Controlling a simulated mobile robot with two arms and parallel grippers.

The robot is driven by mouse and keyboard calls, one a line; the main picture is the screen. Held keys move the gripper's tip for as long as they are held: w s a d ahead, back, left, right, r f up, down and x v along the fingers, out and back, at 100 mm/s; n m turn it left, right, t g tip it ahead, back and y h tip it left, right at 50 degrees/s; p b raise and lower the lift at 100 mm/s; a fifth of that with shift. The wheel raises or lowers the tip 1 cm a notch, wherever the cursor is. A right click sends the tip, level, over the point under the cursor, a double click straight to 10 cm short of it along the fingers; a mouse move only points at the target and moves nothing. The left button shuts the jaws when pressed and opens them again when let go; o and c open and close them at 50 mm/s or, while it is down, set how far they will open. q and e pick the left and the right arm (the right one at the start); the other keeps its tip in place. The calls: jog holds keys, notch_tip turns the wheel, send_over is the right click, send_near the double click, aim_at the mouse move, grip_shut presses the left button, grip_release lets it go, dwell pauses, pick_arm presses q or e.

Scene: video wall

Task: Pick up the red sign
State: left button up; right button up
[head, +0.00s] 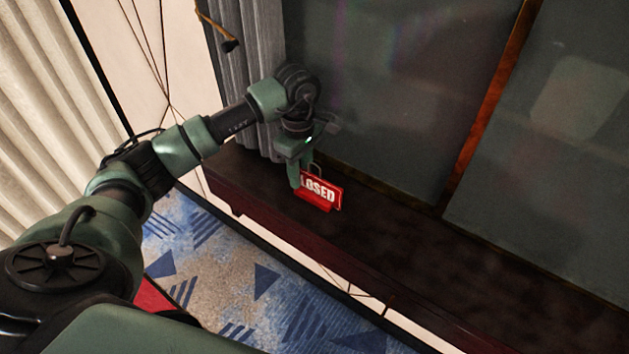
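The red sign (322,191) with white lettering, of which "LOSED" shows, stands on the dark ledge near the grey curtain. My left gripper (302,172) is at the sign's upper left, pointing down, with a green finger covering the sign's left edge. The other finger is hard to make out, so I cannot tell whether the gripper is closed on the sign. The sign's lower edge seems to be at or very near the ledge. My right gripper is not in view.
The dark ledge (420,255) runs to the lower right, with bare room right of the sign. Large dark panels (390,90) stand behind it. A grey curtain (258,50) hangs close to my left arm. Blue patterned carpet (240,270) lies in front.

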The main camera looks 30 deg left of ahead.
pick_arm(q)
grip_shut()
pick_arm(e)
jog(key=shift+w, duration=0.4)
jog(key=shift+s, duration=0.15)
